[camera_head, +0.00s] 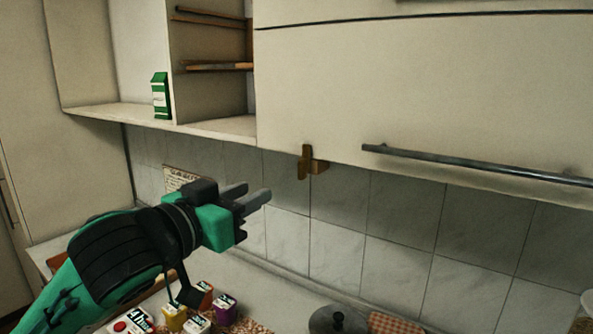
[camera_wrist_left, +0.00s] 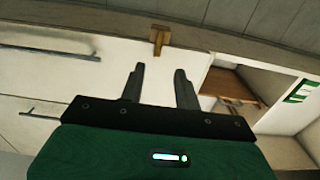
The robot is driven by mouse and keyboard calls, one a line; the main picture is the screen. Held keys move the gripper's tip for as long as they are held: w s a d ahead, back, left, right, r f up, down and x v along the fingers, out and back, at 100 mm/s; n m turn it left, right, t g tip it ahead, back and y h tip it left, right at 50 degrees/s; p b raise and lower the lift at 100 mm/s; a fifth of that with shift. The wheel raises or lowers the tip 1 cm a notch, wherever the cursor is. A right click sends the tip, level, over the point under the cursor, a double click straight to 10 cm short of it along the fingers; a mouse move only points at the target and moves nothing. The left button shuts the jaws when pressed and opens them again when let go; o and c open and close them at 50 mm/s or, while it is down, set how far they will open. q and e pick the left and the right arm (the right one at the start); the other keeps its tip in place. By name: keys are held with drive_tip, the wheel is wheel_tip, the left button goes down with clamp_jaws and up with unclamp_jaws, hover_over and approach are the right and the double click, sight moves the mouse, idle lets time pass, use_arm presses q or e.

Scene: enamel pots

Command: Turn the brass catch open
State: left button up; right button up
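The brass catch (camera_head: 305,163) hangs at the lower edge of the wide cream cabinet door (camera_head: 420,90), its flat bar standing upright beside a small block. It also shows in the left wrist view (camera_wrist_left: 158,38), beyond my fingertips. My left gripper (camera_head: 254,194) is below and to the left of the catch, apart from it, in front of the tiled wall. Its two grey fingers are spread with nothing between them, as the left wrist view (camera_wrist_left: 161,80) also shows. My right gripper is not in view.
A grey bar handle (camera_head: 470,165) runs along the door's lower part. An open shelf (camera_head: 215,125) with a green-and-white carton (camera_head: 160,96) is at the left. Below are several small boxes (camera_head: 197,322) and a dark lid (camera_head: 337,321). The space between gripper and catch looks clear.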

sight(300, 168)
use_arm(q)
drive_tip(key=p+x, duration=0.5)
drive_tip(key=x, duration=0.7)
drive_tip(key=shift+w+d+r, duration=0.15)
drive_tip(key=shift+w, duration=0.1)
drive_tip(key=shift+w+d, duration=0.35)
drive_tip(key=shift+w, duration=0.15)
clamp_jaws()
